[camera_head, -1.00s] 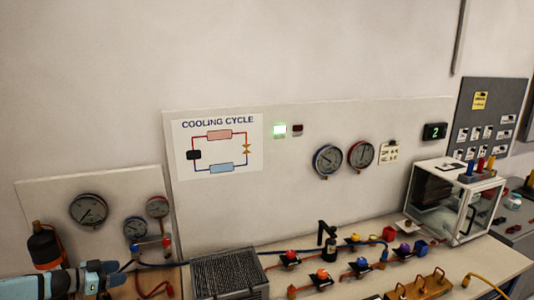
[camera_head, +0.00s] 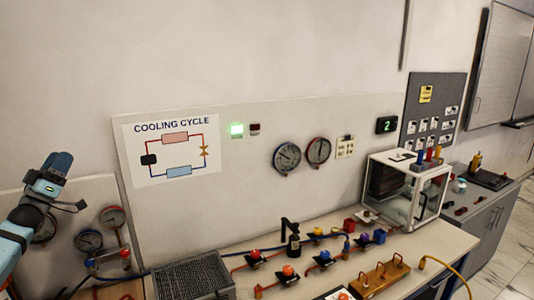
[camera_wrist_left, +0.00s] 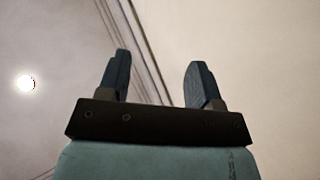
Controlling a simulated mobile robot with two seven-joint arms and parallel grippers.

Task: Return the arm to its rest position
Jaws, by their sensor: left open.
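My left arm comes in at the left edge of the head view, and my left gripper (camera_head: 58,163) is raised in front of the wall, at the left of the cooling cycle poster. In the left wrist view the two dark fingers of the left gripper (camera_wrist_left: 158,80) stand wide apart with nothing between them. The arm covers part of a gauge (camera_head: 43,228) on the left panel. My right gripper is not in view.
A workbench (camera_head: 335,230) carries a grey finned block (camera_head: 195,275), several coloured valves, a brass manifold (camera_head: 380,279) and a clear-sided box (camera_head: 405,187). Two gauges (camera_head: 287,157) hang on the back panel. The space around the raised gripper looks free.

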